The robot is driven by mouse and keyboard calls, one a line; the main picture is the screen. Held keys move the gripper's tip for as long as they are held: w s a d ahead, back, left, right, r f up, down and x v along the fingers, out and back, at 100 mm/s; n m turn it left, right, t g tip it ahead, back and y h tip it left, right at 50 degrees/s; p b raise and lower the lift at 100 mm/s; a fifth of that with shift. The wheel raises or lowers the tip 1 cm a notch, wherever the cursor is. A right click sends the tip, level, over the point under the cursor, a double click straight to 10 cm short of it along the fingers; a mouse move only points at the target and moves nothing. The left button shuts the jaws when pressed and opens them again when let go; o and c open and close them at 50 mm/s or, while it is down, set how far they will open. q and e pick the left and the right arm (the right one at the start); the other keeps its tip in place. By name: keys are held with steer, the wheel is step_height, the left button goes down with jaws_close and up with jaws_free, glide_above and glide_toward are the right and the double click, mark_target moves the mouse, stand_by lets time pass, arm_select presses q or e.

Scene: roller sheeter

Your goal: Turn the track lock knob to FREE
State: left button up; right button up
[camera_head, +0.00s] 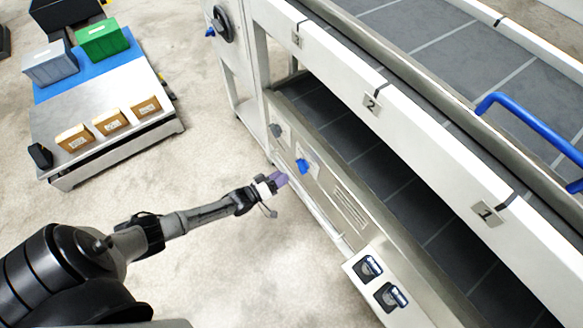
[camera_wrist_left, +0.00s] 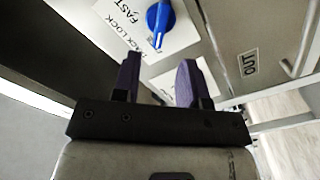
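The track lock knob (camera_head: 302,166) is blue and sits on a pale label plate on the front panel of the sheeter. In the left wrist view the knob (camera_wrist_left: 158,22) shows near the top, with its pointer end downward. Its label (camera_wrist_left: 130,28) reads TRACK LOCK and FAST, and the rest of the lettering is hidden or cut off. My left gripper (camera_head: 280,180) is just left of and below the knob, apart from it. In the left wrist view its two purple fingers (camera_wrist_left: 158,82) are spread with nothing between them. My right gripper is out of view.
The sheeter's rails carry plates numbered 1, 2 (camera_head: 370,103) and 3. A switch panel (camera_head: 375,283) sits at the lower right of the front panel. A blue handle (camera_head: 535,122) is at the right. A cart (camera_head: 105,140) with boxes and bins stands at the left, with clear floor between.

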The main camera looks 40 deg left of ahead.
arm_select(q)
steer(key=p+v, duration=0.1)
steer(key=v, duration=0.5)
steer(key=shift+s+p, duration=0.25)
steer(key=shift+p, duration=0.05)
stand_by(0.7)
